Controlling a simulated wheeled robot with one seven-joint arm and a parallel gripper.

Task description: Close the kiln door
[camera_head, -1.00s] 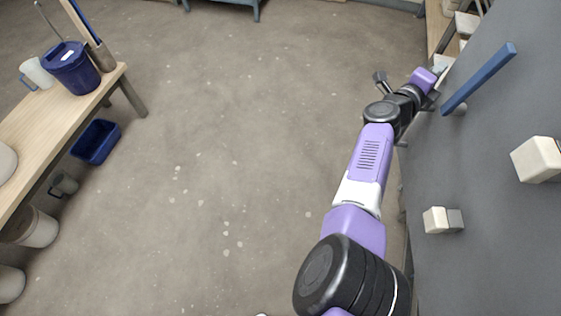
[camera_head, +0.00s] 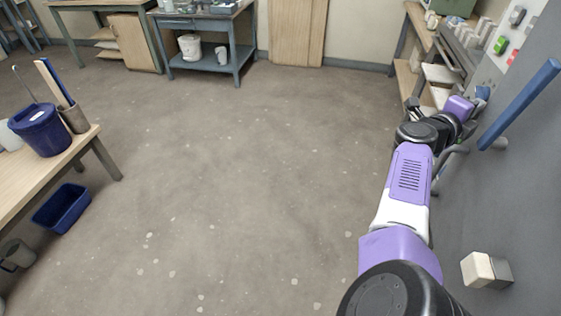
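A large grey panel (camera_head: 535,190), which looks like the kiln door, fills the right side of the view. A long blue bar handle (camera_head: 520,105) stands off its face on a grey mount. I cannot tell how far open the door is. My arm reaches up along the panel's left side. My gripper (camera_head: 480,98) is at its far end, close to the lower end of the blue handle. My own wrist hides most of the fingers, so I cannot tell whether they touch the handle or are open or shut.
A cream block (camera_head: 477,269) juts from the panel low down. A control panel (camera_head: 519,38) with red and green buttons and a cluttered bench (camera_head: 412,45) are beyond. A wooden table (camera_head: 30,185) with a blue bucket (camera_head: 40,130) stands left. The middle floor is clear.

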